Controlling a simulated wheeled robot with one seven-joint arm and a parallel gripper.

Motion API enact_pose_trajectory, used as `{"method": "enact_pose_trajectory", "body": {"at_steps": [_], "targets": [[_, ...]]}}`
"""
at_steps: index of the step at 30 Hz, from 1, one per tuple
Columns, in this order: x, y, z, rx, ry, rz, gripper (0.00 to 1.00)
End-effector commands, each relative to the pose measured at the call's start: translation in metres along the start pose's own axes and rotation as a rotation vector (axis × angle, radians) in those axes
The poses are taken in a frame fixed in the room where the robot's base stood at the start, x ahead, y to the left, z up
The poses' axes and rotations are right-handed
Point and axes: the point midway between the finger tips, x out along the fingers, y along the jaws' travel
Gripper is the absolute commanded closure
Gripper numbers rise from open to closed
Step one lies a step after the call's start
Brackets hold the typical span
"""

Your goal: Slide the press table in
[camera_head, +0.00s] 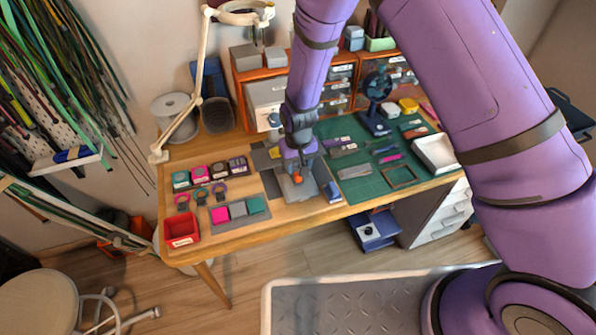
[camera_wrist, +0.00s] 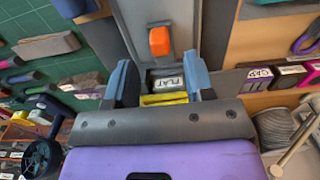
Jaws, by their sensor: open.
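The press stands on the workbench, and its grey table plate (camera_head: 302,190) shows just below my gripper (camera_head: 297,160) in the head view. In the wrist view the grey plate (camera_wrist: 152,12) runs up from the middle, with an orange knob (camera_wrist: 159,41) on it. A label reading "FLAT" (camera_wrist: 168,83) and a yellow strip (camera_wrist: 163,99) lie between my fingers. My gripper (camera_wrist: 160,82) is open, with one finger on each side of the label. The orange knob is just beyond the fingertips. I cannot tell whether the fingers touch anything. My arm hides part of the press.
A green cutting mat (camera_head: 358,188) with tools lies right of the press. A small fan (camera_head: 376,88) and a white lamp (camera_head: 198,60) stand behind.

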Motion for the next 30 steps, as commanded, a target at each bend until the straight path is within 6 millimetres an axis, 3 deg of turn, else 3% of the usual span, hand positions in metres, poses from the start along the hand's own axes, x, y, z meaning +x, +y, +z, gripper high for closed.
{"method": "enact_pose_trajectory", "body": {"at_steps": [6,12,26,30], "targets": [[-0.032,0.0,0.0,0.0,0.002,0.0,0.51],[-0.052,0.0,0.0,0.0,0.002,0.0,0.51],[-0.059,0.0,0.0,0.0,0.0,0.0,0.51],[-0.057,0.003,0.002,-0.02,0.003,-0.004,0.83]]}}
